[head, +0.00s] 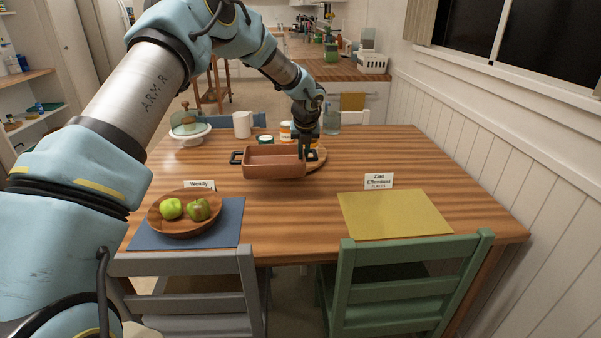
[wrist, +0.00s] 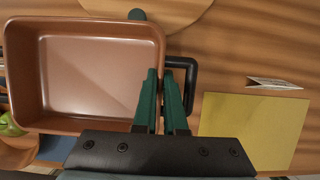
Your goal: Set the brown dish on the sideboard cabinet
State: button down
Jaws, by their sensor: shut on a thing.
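The brown dish (head: 274,166) is a rectangular, empty baking dish with dark handles at its ends. It is at the middle of the wooden table, and I cannot tell whether it rests on the top or is slightly raised. My gripper (head: 308,150) points down at the dish's right end. In the wrist view, the green fingers (wrist: 162,90) are shut on the right rim of the brown dish (wrist: 95,75), beside its dark handle (wrist: 190,82). I cannot make out a sideboard cabinet for certain.
The wooden table (head: 300,215) holds a plate of apples (head: 184,212) on a blue mat, a yellow mat (head: 395,214) with a name card, a cake stand (head: 190,132), a white canister (head: 242,124) and a round board (head: 316,160). Chairs stand in front. A counter (head: 340,68) is behind.

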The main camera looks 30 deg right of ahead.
aim_at(305, 158)
notch_tip(305, 158, down, 9)
jog(key=shift+f+p, duration=0.15)
jog(key=shift+p, duration=0.95)
jog(key=shift+f, duration=0.15)
jog(key=c, duration=1)
grip_release()
jog(key=b+v, duration=0.2)
jog(key=v, duration=1)
